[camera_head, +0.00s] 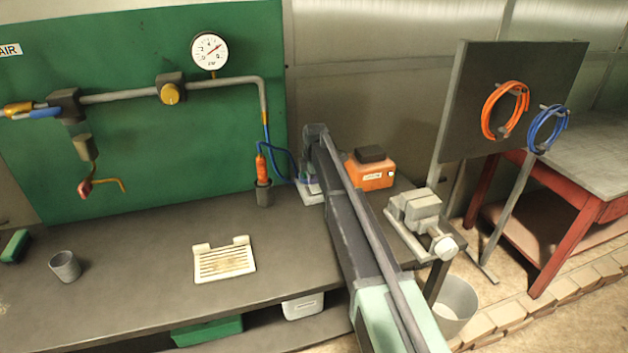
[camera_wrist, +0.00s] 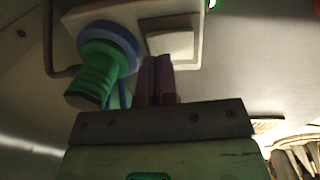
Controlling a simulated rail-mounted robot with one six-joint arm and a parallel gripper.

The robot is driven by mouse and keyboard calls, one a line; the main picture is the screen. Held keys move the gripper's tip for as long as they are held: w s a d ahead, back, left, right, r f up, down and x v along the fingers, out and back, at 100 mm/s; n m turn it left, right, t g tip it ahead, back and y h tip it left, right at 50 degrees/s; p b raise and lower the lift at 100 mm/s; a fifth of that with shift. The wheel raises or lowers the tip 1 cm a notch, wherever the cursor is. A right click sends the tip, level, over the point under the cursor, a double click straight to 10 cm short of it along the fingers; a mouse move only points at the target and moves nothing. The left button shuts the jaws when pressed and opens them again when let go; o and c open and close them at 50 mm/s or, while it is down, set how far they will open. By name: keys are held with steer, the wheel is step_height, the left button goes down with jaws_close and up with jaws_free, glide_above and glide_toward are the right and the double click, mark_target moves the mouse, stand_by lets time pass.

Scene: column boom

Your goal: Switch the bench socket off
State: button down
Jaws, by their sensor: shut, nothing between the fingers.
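The bench socket is a pale box with a square rocker switch (camera_wrist: 169,42) on its face, seen at the top of the wrist view. A round blue and green plug (camera_wrist: 105,58) sits in the socket's left part. My gripper (camera_wrist: 158,62) is shut and empty, its fingertips at the lower edge of the rocker. I cannot tell whether they touch it, or which way the rocker is tilted. In the head view the socket's pale base (camera_head: 312,196) shows at the back of the bench, mostly hidden behind my arm.
On the bench (camera_head: 130,260), an orange box (camera_head: 371,174) stands right of my arm and a grey vise (camera_head: 418,215) nearer the right edge. A holder with an orange-handled tool (camera_head: 264,190) and blue hose stands left. A slotted pale tray (camera_head: 225,261) and grey cup (camera_head: 65,266) lie further left.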

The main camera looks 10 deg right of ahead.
steer(key=shift+f, duration=0.6)
steer(key=shift+w+f+b, duration=0.15)
steer(key=shift+f+b, duration=0.35)
steer(key=shift+b, duration=0.05)
steer(key=shift+r, duration=0.35)
steer(key=shift+s+p, duration=0.25)
steer(key=shift+p, duration=0.05)
steer(key=shift+s+d+r, duration=0.1)
steer(key=shift+s, duration=0.5)
